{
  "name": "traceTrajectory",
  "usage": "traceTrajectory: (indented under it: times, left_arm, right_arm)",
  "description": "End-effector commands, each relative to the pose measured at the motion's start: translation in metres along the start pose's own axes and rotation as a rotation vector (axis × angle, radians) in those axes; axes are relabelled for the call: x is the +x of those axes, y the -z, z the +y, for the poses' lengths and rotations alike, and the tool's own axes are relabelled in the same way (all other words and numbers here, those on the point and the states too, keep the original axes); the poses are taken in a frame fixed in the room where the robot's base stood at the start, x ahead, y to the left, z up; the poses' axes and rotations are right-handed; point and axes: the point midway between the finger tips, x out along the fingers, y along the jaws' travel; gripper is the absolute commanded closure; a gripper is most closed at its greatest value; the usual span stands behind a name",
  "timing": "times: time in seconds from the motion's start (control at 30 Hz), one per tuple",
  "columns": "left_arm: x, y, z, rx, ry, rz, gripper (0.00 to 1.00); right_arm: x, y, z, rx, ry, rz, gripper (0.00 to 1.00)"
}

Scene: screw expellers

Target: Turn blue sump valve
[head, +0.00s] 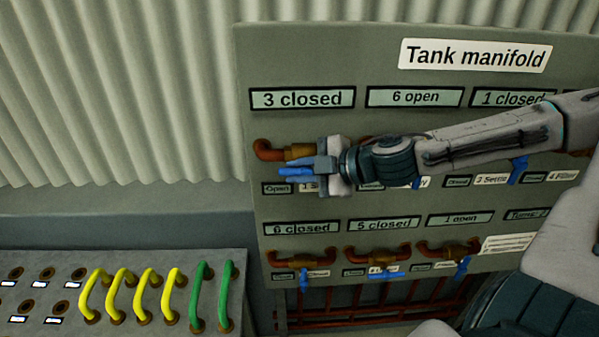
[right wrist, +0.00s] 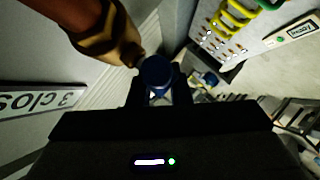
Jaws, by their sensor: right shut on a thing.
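The Tank manifold board (head: 330,55) carries two rows of blue-handled valves on copper pipes. At the upper left valve, a blue handle (head: 296,172) sticks out left of my right gripper (head: 325,170), below the pipe (head: 268,150). Its label (head: 308,186) is mostly hidden and starts with "1 S". The display (head: 303,98) above reads "3 closed". In the right wrist view, the round blue handle end (right wrist: 156,72) sits between the fingers of my right gripper (right wrist: 158,92), which is shut on it. My left gripper is not in view.
Other blue handles are close by: one (head: 518,170) at upper right, and lower ones (head: 304,276), (head: 385,275) and (head: 462,268). My right forearm crosses the upper row. A grey panel (head: 130,262) with yellow and green cables stands at lower left.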

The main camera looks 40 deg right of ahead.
Motion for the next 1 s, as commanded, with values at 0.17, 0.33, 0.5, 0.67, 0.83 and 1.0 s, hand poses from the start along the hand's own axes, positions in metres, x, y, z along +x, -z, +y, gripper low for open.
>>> traceTrajectory:
  times: [0.17,0.33,0.5,0.67,0.83,1.0]
  left_arm:
    - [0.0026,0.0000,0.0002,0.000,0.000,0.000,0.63]
    - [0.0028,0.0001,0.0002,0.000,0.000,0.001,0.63]
    - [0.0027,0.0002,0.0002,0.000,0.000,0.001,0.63]
    - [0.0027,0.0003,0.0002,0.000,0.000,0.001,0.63]
    - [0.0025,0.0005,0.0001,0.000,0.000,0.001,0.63]
    - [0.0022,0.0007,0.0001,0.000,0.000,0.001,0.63]
  right_arm:
    - [0.0009,-0.0015,-0.0039,-0.008,0.025,-0.025,1.00]
    - [0.0009,-0.0013,-0.0040,-0.014,0.032,-0.032,1.00]
    - [0.0008,-0.0012,-0.0040,-0.014,0.032,-0.033,1.00]
    - [0.0008,-0.0011,-0.0040,-0.013,0.032,-0.032,1.00]
    - [0.0007,-0.0009,-0.0030,-0.015,0.030,-0.032,0.60]
    - [0.0005,-0.0007,-0.0019,-0.017,0.028,-0.032,0.60]
